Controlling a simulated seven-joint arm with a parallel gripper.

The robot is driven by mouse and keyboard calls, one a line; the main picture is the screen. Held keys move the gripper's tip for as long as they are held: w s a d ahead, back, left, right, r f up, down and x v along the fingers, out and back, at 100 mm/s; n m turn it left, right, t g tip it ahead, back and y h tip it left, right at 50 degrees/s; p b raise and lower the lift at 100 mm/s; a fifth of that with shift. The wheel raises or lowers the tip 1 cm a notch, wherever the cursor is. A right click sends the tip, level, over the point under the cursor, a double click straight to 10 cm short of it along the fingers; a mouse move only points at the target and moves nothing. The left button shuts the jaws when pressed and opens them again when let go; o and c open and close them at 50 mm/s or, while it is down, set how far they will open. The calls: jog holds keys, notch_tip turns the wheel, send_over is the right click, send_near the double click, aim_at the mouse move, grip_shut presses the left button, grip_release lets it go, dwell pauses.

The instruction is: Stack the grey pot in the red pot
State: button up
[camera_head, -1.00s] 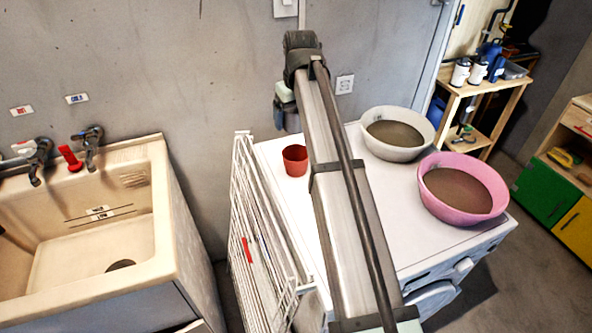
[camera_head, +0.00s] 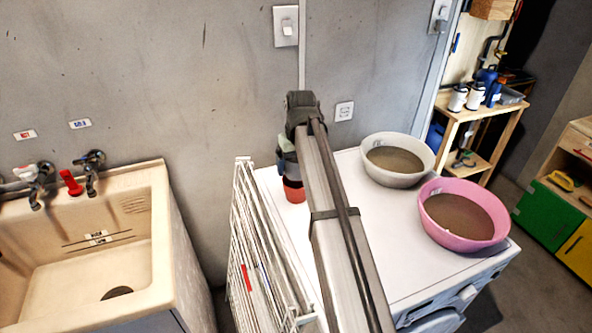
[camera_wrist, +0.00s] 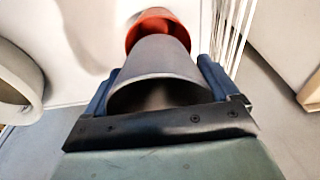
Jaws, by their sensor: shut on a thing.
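The grey pot (camera_wrist: 155,70) fills the middle of the wrist view, between the two blue fingers of my gripper (camera_wrist: 157,82), which is shut on it. Its opening faces the wrist camera. The red pot (camera_wrist: 158,22) shows just beyond the grey pot, which covers part of it. In the head view the red pot (camera_head: 293,191) stands on the white machine top, with my gripper (camera_head: 288,165) right above it. There the wrist and gripper hide the red pot's upper part. Whether the grey pot is inside the red rim or only above it, I cannot tell.
A white basin (camera_head: 428,153) and a pink basin (camera_head: 462,238) stand on the right of the white machine top (camera_head: 385,223). A white wire rack (camera_head: 243,215) stands along its left side, close to the red pot. A sink (camera_head: 165,215) is farther left.

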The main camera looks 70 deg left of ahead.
aim_at(296, 173)
jog(key=shift+f, duration=1.1)
jog(key=shift+f, duration=0.6)
jog(key=o, duration=0.8)
jog(key=shift+r, duration=0.6)
jog(key=r, duration=0.4)
jog(key=d+r, duration=0.1)
jog(key=r, duration=0.7)
jog(key=shift+d, duration=0.4)
jog(key=shift+w, duration=0.1)
